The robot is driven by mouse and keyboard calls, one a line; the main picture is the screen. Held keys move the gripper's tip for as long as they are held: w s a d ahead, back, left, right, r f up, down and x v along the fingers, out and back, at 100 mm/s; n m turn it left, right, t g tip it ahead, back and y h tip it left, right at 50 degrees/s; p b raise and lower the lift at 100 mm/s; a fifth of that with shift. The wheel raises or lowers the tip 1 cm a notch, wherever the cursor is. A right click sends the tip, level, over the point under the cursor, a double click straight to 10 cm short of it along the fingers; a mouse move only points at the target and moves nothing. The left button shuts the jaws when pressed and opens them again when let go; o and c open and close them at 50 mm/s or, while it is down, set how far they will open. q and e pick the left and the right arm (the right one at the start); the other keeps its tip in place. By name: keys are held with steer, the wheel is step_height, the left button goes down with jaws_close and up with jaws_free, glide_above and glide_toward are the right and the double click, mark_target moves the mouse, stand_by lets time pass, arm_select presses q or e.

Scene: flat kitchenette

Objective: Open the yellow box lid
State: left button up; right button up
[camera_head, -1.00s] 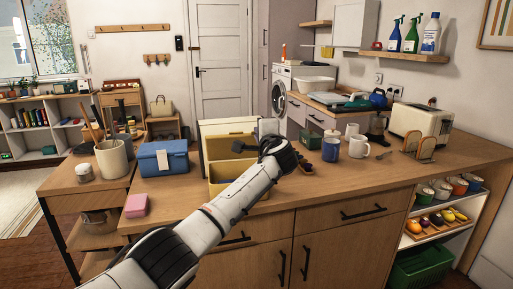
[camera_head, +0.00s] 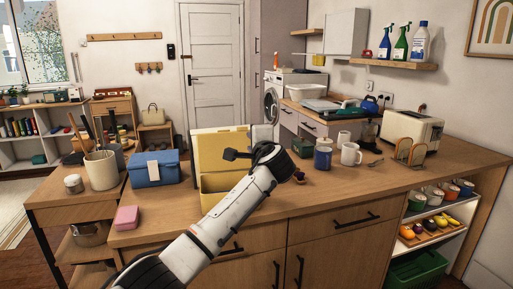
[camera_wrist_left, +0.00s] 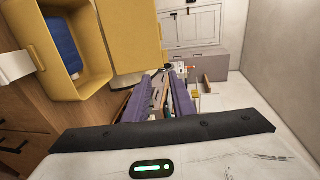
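The yellow box (camera_head: 217,184) stands on the wooden counter, partly hidden behind my left arm. Its lid (camera_head: 208,150) is raised and stands roughly upright at the back. In the left wrist view the box (camera_wrist_left: 84,82) is open at the upper left, with something blue inside, and the lid (camera_wrist_left: 132,28) is beside it. My left gripper (camera_head: 234,154) is in front of the lid in the head view. In the wrist view its two fingers (camera_wrist_left: 162,98) are apart with nothing held between them; contact with the lid cannot be told. My right gripper is not in view.
A blue box (camera_head: 154,169) and a pink block (camera_head: 126,217) are left of the yellow box. A blue mug (camera_head: 323,155), a white mug (camera_head: 350,154) and a toaster (camera_head: 410,132) stand to the right. The front right counter is clear.

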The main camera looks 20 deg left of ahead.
arm_select(q)
steer(key=v, duration=0.6)
steer(key=shift+b, duration=0.35)
steer(key=s+d+f+n+g+h, duration=0.15)
steer(key=s+f, duration=0.25)
steer(key=f, duration=0.7)
steer(key=s+d+f+h, duration=0.2)
steer(key=s+f+h, duration=0.15)
steer(key=f, duration=0.85)
steer(key=s+d+f+g+h, duration=0.15)
steer(key=s+f, duration=0.35)
steer(key=f, duration=0.6)
steer(key=s+d+f+n+g+h, duration=0.1)
steer(key=s+d+f+n+h, duration=0.15)
steer(key=s+f, duration=1)
steer(key=s+a+f+n+h, duration=0.1)
steer(key=s+n, duration=0.2)
steer(key=s, duration=0.7)
steer(key=s+a+f+n+g, duration=0.1)
steer(key=s+f+n, duration=0.1)
steer(key=s, duration=0.7)
steer(key=shift+s+n+h, duration=0.35)
steer(key=shift+n+h, duration=0.05)
steer(key=shift+f, duration=0.2)
